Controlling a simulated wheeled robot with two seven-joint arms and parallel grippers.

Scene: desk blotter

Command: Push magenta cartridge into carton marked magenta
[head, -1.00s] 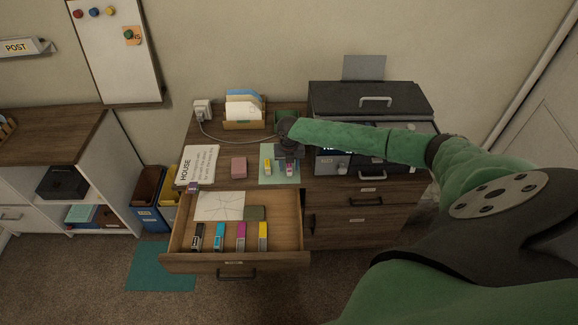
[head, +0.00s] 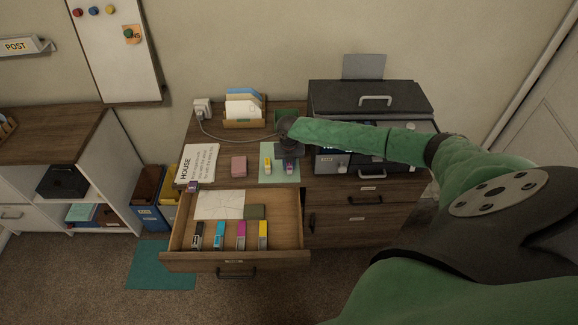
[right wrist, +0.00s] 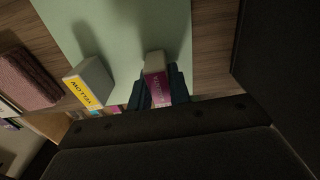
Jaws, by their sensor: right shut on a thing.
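The magenta cartridge (head: 291,169) is on the green blotter (head: 278,178) on the desk. It is a grey block with a magenta label, and it also shows in the right wrist view (right wrist: 155,65). My right gripper (head: 289,162) is shut on it from above; its dark fingers (right wrist: 160,92) flank the labelled end. Whether the cartridge touches the blotter is hard to tell. In the open drawer, the carton with the magenta face (head: 241,236) stands between a cyan carton (head: 219,236) and a yellow carton (head: 263,236). My left gripper is not in view.
A yellow cartridge (right wrist: 88,82) stands just left of the held one. A pink block (head: 239,167) lies further left. The printer (head: 370,100) is close on the right.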

